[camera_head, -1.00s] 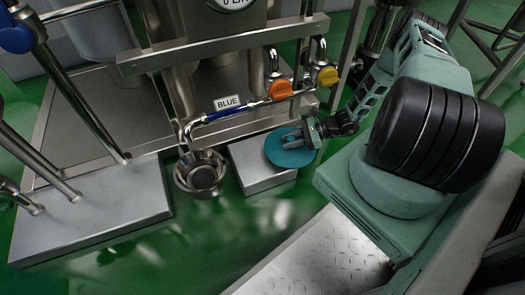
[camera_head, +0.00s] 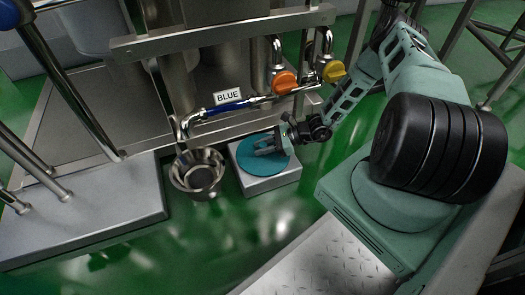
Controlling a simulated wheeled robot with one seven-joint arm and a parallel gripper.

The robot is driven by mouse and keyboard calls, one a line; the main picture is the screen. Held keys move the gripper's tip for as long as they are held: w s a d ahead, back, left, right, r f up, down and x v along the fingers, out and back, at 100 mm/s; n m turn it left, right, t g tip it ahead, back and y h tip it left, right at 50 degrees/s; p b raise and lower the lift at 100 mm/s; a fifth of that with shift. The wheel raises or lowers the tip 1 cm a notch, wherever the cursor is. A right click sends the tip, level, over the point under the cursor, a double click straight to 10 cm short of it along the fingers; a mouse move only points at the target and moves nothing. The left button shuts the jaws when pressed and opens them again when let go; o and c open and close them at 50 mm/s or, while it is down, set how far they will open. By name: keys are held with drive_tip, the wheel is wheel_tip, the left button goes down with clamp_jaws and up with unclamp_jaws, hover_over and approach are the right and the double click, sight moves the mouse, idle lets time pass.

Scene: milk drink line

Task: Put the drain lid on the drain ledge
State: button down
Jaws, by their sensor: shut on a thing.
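The drain lid (camera_head: 262,164) is a flat teal disc. It lies level over the top of a small grey block, the likely drain ledge (camera_head: 268,184), and I cannot tell whether it touches it. My gripper (camera_head: 266,148) reaches in from the right and is shut on the lid's upper middle, where a grip part is mostly hidden by the fingers. The open steel drain cup (camera_head: 200,174) stands on the floor just left of the block, below a bent steel spout.
A pipe with a blue part and a "BLUE" label (camera_head: 228,96) runs just behind the block. An orange valve handle (camera_head: 285,82) and a yellow one (camera_head: 333,71) stand above it. A grey platform (camera_head: 90,210) lies left. Green floor in front is clear.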

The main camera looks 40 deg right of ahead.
drive_tip(key=shift+f, duration=0.1)
drive_tip(key=c, duration=1.1)
unclamp_jaws()
drive_tip(key=shift+s+d+r+p, duration=0.1)
drive_tip(key=shift+d+r+p, duration=0.1)
drive_tip(key=shift+r+p, duration=0.15)
drive_tip(key=p+v, duration=0.4)
drive_tip(key=v, duration=0.7)
drive_tip(key=shift+s+d+p, duration=0.15)
drive_tip(key=shift+s+p, duration=0.05)
drive_tip(key=shift+p, duration=0.2)
